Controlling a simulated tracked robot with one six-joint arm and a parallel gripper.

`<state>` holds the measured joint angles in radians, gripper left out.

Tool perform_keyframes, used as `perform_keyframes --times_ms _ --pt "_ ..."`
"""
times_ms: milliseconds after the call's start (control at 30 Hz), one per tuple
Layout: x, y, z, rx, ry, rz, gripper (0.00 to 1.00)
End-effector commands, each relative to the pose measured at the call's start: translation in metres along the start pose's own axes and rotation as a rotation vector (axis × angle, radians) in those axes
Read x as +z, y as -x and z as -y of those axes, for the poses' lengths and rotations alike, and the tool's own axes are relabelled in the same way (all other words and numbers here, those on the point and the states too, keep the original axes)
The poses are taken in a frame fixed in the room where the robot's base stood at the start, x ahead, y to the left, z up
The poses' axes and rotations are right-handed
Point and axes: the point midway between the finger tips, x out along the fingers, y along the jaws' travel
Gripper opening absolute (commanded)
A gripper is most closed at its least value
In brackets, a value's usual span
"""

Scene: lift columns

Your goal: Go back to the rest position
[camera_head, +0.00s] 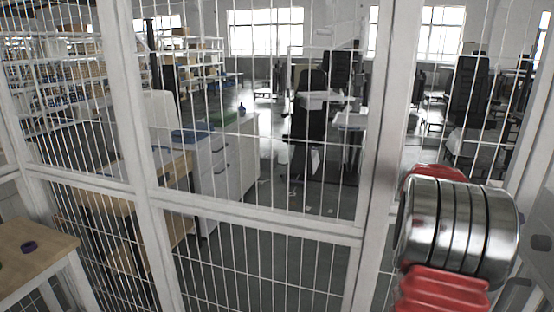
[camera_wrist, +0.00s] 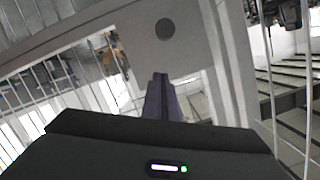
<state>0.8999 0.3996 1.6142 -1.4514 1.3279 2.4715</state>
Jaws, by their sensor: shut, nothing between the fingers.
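My gripper (camera_wrist: 160,80) shows in the wrist view, its dark fingers together in the middle of the picture with nothing between them. Behind the fingers there is a pale grey frame with a dark round spot (camera_wrist: 165,29) and parts of the wire fence. In the head view a red and silver part of my arm fills the right side, close to the camera. The gripper itself cannot be made out in the head view.
A white-framed wire fence (camera_head: 257,231) stands close across the head view. A wooden table (camera_head: 36,262) with a small dark ring (camera_head: 29,246) is at the lower left. Beyond the fence are a white cabinet (camera_head: 222,165), office chairs (camera_head: 308,120) and shelves (camera_head: 60,80).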

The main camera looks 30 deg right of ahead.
Motion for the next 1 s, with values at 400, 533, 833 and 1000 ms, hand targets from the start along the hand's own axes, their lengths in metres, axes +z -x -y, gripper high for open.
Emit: perform_keyframes --times_ms 400,533,833,1000 --pt "-0.028 0.011 0.0 0.025 0.005 0.05 0.0" --pt "-0.045 0.03 -0.003 0.035 0.043 0.117 0.0" --pt "-0.024 0.122 -0.034 -0.062 0.345 0.361 0.0" --pt "-0.008 0.184 -0.064 -0.175 0.56 0.511 0.0"
